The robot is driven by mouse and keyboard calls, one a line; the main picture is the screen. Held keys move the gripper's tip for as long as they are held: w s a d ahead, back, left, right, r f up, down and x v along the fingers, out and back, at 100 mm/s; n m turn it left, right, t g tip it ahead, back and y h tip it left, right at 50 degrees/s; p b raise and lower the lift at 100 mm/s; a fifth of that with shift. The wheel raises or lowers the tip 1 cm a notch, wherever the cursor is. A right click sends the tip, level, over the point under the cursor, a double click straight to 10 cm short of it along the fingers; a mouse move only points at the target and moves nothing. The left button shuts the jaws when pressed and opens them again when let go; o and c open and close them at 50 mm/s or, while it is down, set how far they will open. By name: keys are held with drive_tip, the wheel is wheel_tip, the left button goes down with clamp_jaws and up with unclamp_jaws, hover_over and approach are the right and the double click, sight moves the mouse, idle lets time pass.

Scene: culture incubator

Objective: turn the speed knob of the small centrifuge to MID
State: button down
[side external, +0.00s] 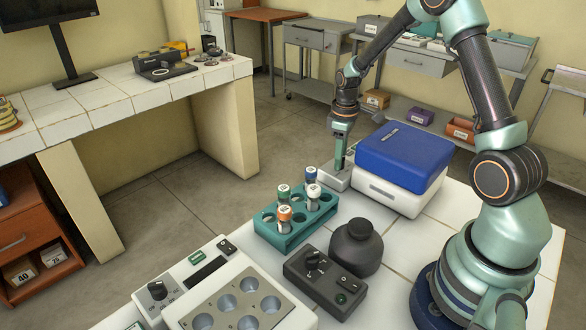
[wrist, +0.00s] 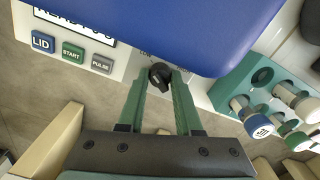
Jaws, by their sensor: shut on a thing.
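The small centrifuge has a blue lid (side external: 405,155) and a white body (side external: 388,193), and stands at the table's far edge in the side view. In the wrist view its blue lid (wrist: 190,28) fills the top. Its black speed knob (wrist: 159,77) sits on the white front panel between my green fingertips. My gripper (wrist: 162,74) is shut on the knob; it also shows over the panel in the side view (side external: 340,168). The fingers hide the knob there. The markings around the knob are mostly covered, so its setting cannot be read.
LID (wrist: 42,41), START (wrist: 73,52) and PULSE (wrist: 102,63) buttons lie left of the knob. A teal tube rack (side external: 290,240) with capped tubes stands close by.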

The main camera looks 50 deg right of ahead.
drive_tip(key=m, duration=0.5)
drive_tip(key=shift+m, duration=0.4)
drive_tip(key=m, duration=0.5)
drive_tip(key=shift+m, duration=0.3)
drive_tip(key=c, duration=0.6)
unclamp_jaws()
drive_tip(key=shift+r, duration=0.15)
wheel_tip(320, 180, up, 12)
drive_tip(key=shift+f, duration=0.1)
